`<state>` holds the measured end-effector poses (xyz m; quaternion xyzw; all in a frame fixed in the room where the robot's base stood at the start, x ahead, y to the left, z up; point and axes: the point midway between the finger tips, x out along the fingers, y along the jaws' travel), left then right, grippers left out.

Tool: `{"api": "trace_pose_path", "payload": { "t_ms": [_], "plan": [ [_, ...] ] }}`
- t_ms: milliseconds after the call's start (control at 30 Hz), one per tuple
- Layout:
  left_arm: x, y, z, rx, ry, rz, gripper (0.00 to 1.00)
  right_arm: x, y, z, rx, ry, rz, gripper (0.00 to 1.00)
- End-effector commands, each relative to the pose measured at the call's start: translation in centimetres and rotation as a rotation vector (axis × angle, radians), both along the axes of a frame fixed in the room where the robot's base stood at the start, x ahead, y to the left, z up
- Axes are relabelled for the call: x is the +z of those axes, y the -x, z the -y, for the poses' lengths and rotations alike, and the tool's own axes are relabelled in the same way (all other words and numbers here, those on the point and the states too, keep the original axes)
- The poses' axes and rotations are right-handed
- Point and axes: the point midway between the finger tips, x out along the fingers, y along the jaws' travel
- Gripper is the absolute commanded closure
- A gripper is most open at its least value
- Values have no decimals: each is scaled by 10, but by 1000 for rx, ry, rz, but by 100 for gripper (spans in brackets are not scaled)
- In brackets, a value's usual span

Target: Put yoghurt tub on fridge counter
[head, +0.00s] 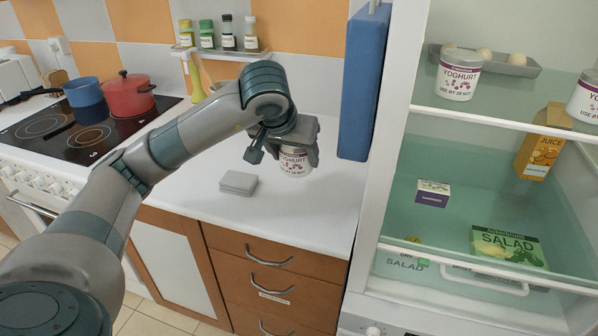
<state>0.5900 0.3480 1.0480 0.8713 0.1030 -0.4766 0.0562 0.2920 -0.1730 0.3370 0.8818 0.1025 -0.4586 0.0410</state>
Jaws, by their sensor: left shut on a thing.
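My left gripper (285,147) points down over the white counter (320,210) beside the fridge. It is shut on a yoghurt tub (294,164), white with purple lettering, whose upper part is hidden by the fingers. The tub is upright at the counter; I cannot tell whether its base touches the surface. Another yoghurt tub (460,75) stands on the fridge's upper shelf, and a third (586,98) is cut off at the right edge. My right gripper is not in view.
A grey box (238,183) lies on the counter left of the held tub. A blue board (364,85) hangs at the open fridge's side. The fridge holds a juice carton (541,145) and salad box (508,246). The counter's front right is clear. Red pot (129,96) on the hob.

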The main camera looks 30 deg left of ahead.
Motion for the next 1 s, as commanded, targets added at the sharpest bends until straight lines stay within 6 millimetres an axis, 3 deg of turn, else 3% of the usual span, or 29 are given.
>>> {"api": "trace_pose_path", "payload": {
  "t_ms": [433,1000],
  "plan": [
    [-48,1,0,-1,1,-2,69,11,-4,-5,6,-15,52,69],
    [-60,0,0,0,0,0,69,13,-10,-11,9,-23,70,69]
  ]
}}
